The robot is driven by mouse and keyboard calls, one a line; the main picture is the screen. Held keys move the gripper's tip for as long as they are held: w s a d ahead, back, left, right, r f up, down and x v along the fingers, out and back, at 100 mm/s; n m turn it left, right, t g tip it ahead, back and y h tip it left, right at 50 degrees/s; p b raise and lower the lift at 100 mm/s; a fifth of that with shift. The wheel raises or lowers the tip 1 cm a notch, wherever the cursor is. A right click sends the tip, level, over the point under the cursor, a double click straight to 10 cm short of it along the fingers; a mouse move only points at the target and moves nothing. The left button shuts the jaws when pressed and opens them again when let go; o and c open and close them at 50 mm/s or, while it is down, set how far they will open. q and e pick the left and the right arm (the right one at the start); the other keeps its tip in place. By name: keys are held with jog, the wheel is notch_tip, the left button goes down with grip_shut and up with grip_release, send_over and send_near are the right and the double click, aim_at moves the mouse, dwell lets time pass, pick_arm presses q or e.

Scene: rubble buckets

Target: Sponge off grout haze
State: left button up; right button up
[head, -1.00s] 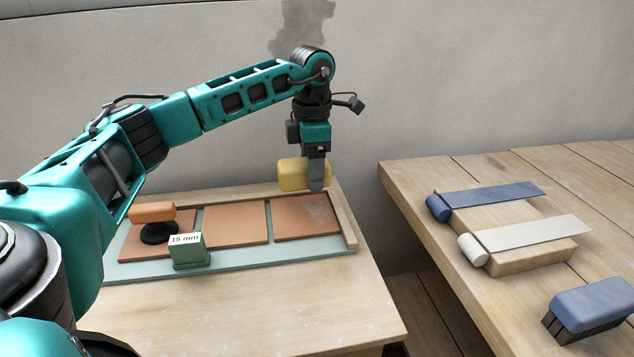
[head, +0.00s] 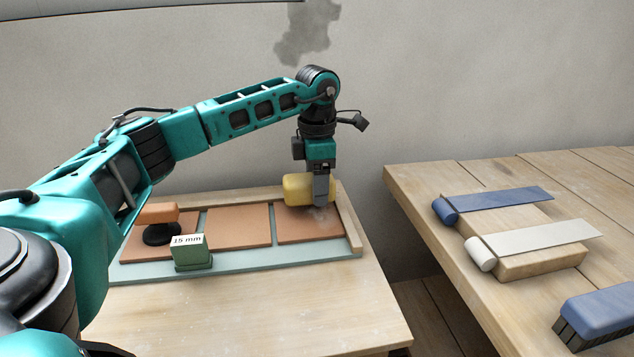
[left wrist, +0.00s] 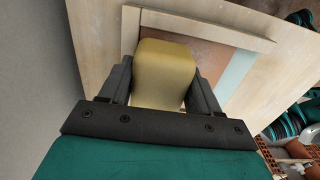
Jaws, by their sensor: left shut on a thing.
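My left gripper (head: 320,199) is shut on a yellow sponge (head: 304,189), which also shows between the fingers in the left wrist view (left wrist: 163,72). The sponge is at the back part of the rightmost terracotta tile (head: 309,225); I cannot tell for sure whether it touches the tile. A pale hazy patch (head: 320,213) shows on that tile beside the gripper. The middle tile (head: 238,227) looks clean. The left tile (head: 133,245) is partly hidden by an orange-handled tool with a black round base (head: 157,217). My right gripper is not in view.
A green block marked 15 mm (head: 191,254) stands at the tiles' front edge. Wooden strips (head: 350,232) border the back and right of the tiles. On the right table are a blue strip roll (head: 500,200), a white one (head: 535,238) and a blue brush (head: 600,312).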

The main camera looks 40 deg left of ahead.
pick_arm(q)
jog(key=shift+f, duration=0.25)
jog(key=shift+f, duration=0.7)
